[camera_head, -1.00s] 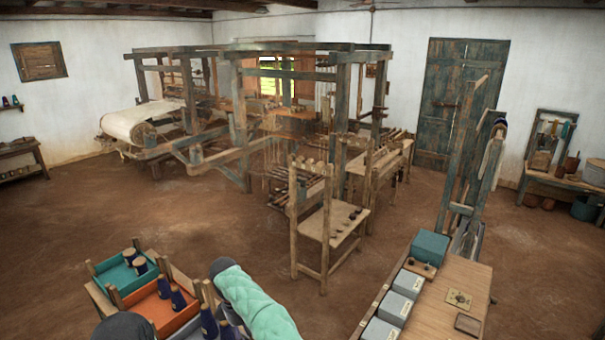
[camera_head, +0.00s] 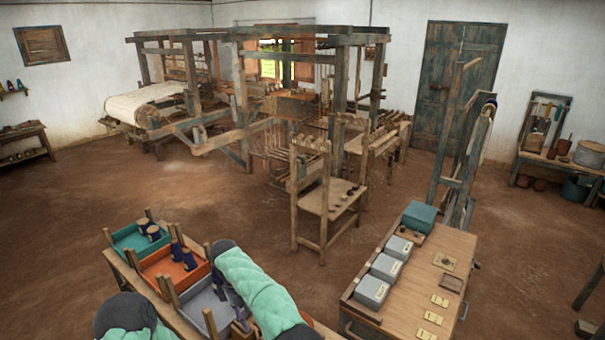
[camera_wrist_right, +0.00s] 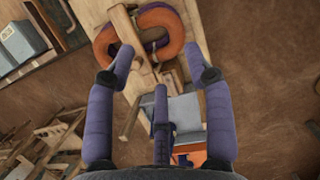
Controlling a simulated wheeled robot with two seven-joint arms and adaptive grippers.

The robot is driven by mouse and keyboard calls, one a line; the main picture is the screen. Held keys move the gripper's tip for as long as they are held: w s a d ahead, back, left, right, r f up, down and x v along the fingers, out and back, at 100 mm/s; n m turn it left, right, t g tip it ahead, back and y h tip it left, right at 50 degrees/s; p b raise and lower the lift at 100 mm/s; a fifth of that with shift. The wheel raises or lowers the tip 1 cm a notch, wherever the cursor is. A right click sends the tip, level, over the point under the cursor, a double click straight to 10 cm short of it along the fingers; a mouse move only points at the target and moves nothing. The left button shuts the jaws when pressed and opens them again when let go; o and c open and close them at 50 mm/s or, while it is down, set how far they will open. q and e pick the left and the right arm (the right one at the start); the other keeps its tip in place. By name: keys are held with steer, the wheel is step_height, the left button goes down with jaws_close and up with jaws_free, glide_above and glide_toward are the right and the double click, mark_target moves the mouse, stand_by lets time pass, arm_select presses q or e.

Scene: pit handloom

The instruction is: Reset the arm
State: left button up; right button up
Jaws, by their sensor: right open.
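My right gripper (camera_wrist_right: 160,62) shows in the right wrist view with its purple-grey fingers spread apart and nothing between the tips. Below it in that view are an orange and purple ring-shaped bundle (camera_wrist_right: 175,35) on a wooden surface and a grey tray (camera_wrist_right: 185,110). In the head view my right arm's teal sleeve (camera_head: 262,290) crosses the lower middle, beside the grey tray (camera_head: 207,305); the gripper itself is mostly hidden there. Part of my left arm (camera_head: 130,318) shows at the bottom left. My left gripper is out of view.
A rack at front left holds a teal tray (camera_head: 127,236) and an orange tray (camera_head: 160,268) with dark blue spools. A wooden table (camera_head: 415,290) with grey boxes (camera_head: 383,265) and a teal box (camera_head: 419,216) stands right. Looms stand behind. Brown floor (camera_head: 330,285) lies clear between.

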steer(key=s+d+f+m+y, duration=0.2)
steer(key=s+d+f+m, duration=0.15)
steer(key=d+f, duration=0.55)
steer(key=s+d+f+m+y, duration=0.25)
steer(key=s+d+f, duration=0.2)
steer(key=f, duration=0.75)
steer(key=s+d+f+m+t+y, duration=0.1)
steer(key=s+d+m, duration=0.5)
steer(key=s, duration=0.7)
steer(key=s+d+f+m+t+y, duration=0.15)
steer(key=s+d+m, duration=0.4)
steer(key=s, duration=0.75)
arm_select(q)
step_height(320, 180, down, 23)
steer(key=b, duration=2.3)
steer(key=shift+s, duration=0.35)
arm_select(e)
step_height(320, 180, down, 21)
steer(key=w+n, duration=0.1)
steer(key=n, duration=0.1)
steer(key=shift+w, duration=0.4)
steer(key=shift+n+g, duration=0.25)
